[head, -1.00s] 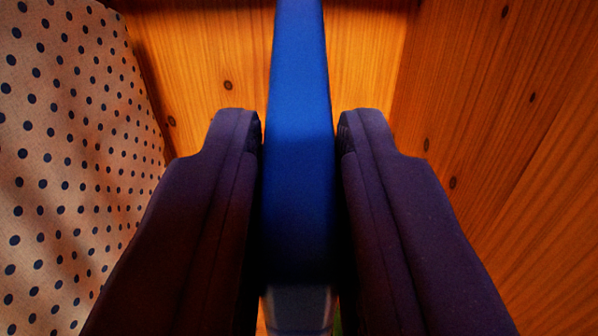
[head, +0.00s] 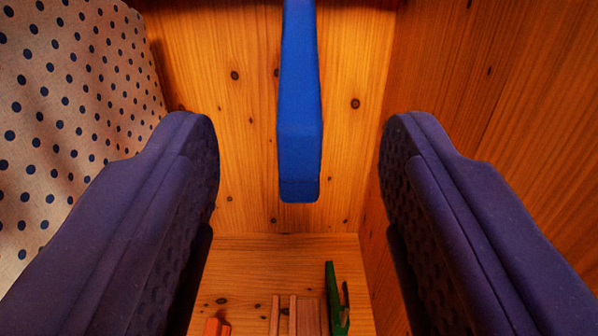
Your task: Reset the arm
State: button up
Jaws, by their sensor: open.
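My gripper (head: 298,135) shows as two dark purple fingers, one on each side of the picture. It is open, with a wide gap between the fingers, and nothing is held. A long blue bar-like object (head: 300,120) shows between and beyond the fingers, apart from both. It reaches from the top edge of the picture to about the middle, and its upper end is out of view. What it rests on or hangs from cannot be seen.
Wooden walls stand behind and to the right (head: 480,120). Polka-dot fabric (head: 60,120) hangs at the left. A wooden surface (head: 255,265) below bears a green object (head: 332,298), pinkish wooden pieces (head: 306,315) and a small orange object (head: 214,327).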

jog(key=w+r+g+b, duration=0.1)
jog(key=w+r+b, duration=0.2)
jog(key=r+b, duration=0.8)
jog(key=s+r+g+b, duration=0.1)
jog(key=s+r+b, duration=0.3)
jog(key=s+r, duration=1.5)
notch_tip(320, 180, up, 3)
jog(key=shift+f+g+b, duration=0.2)
jog(key=shift+g+b, duration=0.1)
jog(key=shift+g, duration=0.1)
